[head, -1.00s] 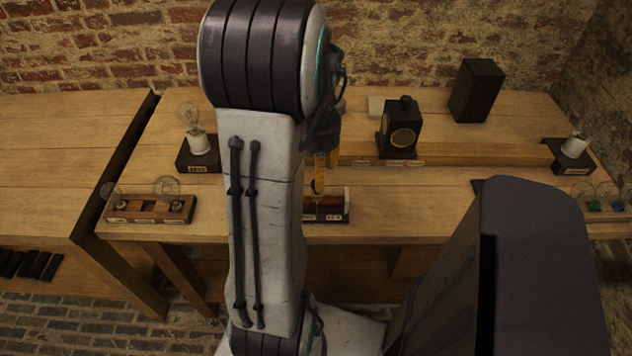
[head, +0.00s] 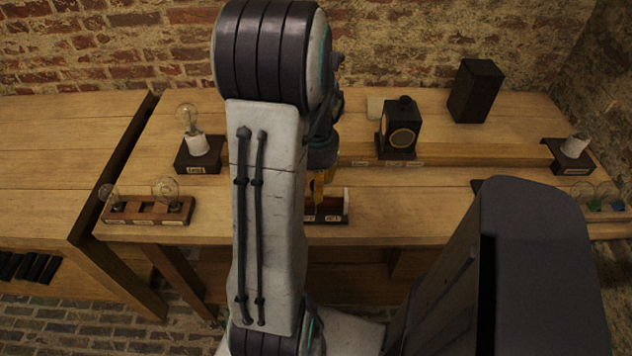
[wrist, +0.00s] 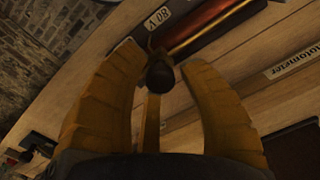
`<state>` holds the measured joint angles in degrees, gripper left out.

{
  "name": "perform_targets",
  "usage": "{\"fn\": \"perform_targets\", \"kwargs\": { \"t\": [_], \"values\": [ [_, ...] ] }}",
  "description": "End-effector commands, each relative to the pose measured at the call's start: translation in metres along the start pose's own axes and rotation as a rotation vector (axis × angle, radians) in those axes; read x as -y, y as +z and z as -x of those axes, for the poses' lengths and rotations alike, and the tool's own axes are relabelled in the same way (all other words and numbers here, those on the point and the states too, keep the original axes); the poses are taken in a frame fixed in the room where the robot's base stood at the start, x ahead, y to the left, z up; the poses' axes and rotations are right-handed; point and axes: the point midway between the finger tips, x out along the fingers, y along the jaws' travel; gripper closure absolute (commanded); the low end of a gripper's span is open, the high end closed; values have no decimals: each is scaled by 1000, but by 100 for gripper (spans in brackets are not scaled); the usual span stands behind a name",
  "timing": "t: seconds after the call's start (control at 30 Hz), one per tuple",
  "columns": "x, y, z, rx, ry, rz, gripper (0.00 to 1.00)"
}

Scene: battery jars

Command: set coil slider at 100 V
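The coil (head: 334,205), dark red with a white end, lies on a black base near the table's front edge, partly hidden by my arm and fingers in the head view. In the wrist view, the copper-red coil (wrist: 208,20) runs along the top, with an "80 V" label (wrist: 158,19) at its left end. The slider's round black knob (wrist: 160,76) is between my two yellow fingers. My gripper (wrist: 161,62) is open around the knob, with a gap visible on each side. It also shows over the coil in the head view (head: 319,190). The slider's exact scale position is unclear.
A lamp on a black base (head: 198,155) and a wooden two-bulb holder (head: 148,211) stand left. A black photometer box (head: 400,128) stands behind the coil, a tall dark box (head: 476,90) farther back. Another lamp (head: 573,150) stands right.

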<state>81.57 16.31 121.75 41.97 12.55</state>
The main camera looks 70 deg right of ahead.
Motion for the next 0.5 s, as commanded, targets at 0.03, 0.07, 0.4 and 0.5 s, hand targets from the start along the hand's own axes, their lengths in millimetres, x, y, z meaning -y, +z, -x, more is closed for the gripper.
{"fn": "perform_targets", "kwargs": {
  "t": [0.03, 0.07, 0.4, 0.5],
  "values": [
    [0, 0, 0, 0, 0, 0, 68],
    [0, 0, 0, 0, 0, 0, 70],
    [0, 0, 0, 0, 0, 0, 100],
    [0, 0, 0, 0, 0, 0, 100]
  ]
}}
